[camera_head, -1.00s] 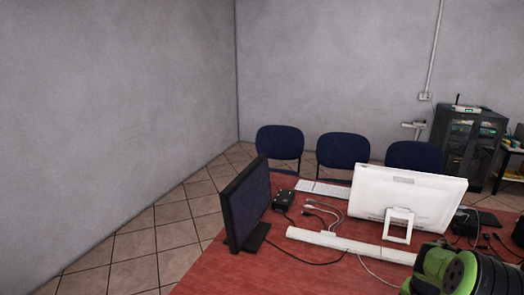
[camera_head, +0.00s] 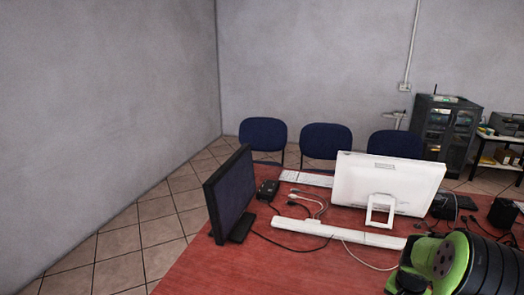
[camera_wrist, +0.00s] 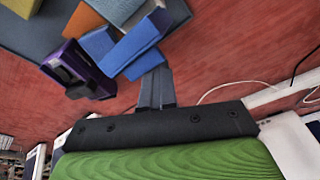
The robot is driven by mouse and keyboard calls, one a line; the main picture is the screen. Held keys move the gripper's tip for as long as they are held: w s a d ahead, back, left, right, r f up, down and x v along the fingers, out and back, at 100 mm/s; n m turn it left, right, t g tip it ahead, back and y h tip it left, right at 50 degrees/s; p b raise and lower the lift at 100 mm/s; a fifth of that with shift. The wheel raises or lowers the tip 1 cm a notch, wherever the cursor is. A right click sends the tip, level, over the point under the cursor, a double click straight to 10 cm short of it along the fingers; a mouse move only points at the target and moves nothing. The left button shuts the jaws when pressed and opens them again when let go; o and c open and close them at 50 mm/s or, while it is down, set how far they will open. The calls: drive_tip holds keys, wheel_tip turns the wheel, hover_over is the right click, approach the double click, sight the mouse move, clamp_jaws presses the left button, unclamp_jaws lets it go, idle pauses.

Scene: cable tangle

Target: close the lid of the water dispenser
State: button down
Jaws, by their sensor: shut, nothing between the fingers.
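I see no water dispenser or lid in either view. My gripper (camera_wrist: 155,88) shows in the wrist view, its two grey fingers together and empty. It hangs over a red table top (camera_wrist: 225,60), and in the picture its tips lie against a blue block-like item (camera_wrist: 138,45); I cannot tell whether they touch. In the head view only a green and black part of my arm shows at the lower right; the fingers cannot be made out there.
The red table (camera_head: 250,270) holds a dark monitor (camera_head: 230,190), a white monitor (camera_head: 387,183), a white bar (camera_head: 335,232) and loose cables. A purple item (camera_wrist: 75,68) lies near my fingers. Blue chairs (camera_head: 325,141) and a dark cabinet (camera_head: 445,130) stand behind. Tiled floor is free at left.

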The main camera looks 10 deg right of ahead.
drive_tip(key=shift+s+a+b, duration=0.2)
drive_tip(key=shift+s+a, duration=0.2)
drive_tip(key=shift+s, duration=0.3)
drive_tip(key=shift+s+a+b, duration=0.15)
drive_tip(key=shift+s+a, duration=0.2)
drive_tip(key=shift+s, duration=0.4)
drive_tip(key=shift+s+a+b, duration=0.2)
drive_tip(key=shift+s+a, duration=0.2)
drive_tip(key=shift+s, duration=0.3)
drive_tip(key=shift+r, duration=0.2)
drive_tip(key=p+v, duration=0.1)
drive_tip(key=v, duration=0.1)
drive_tip(key=p+v, duration=0.2)
drive_tip(key=d+p+v, duration=0.1)
drive_tip(key=shift+w+r+p, duration=0.25)
drive_tip(key=shift+r+p, duration=0.15)
drive_tip(key=shift+r, duration=0.1)
drive_tip(key=shift+a, duration=0.1)
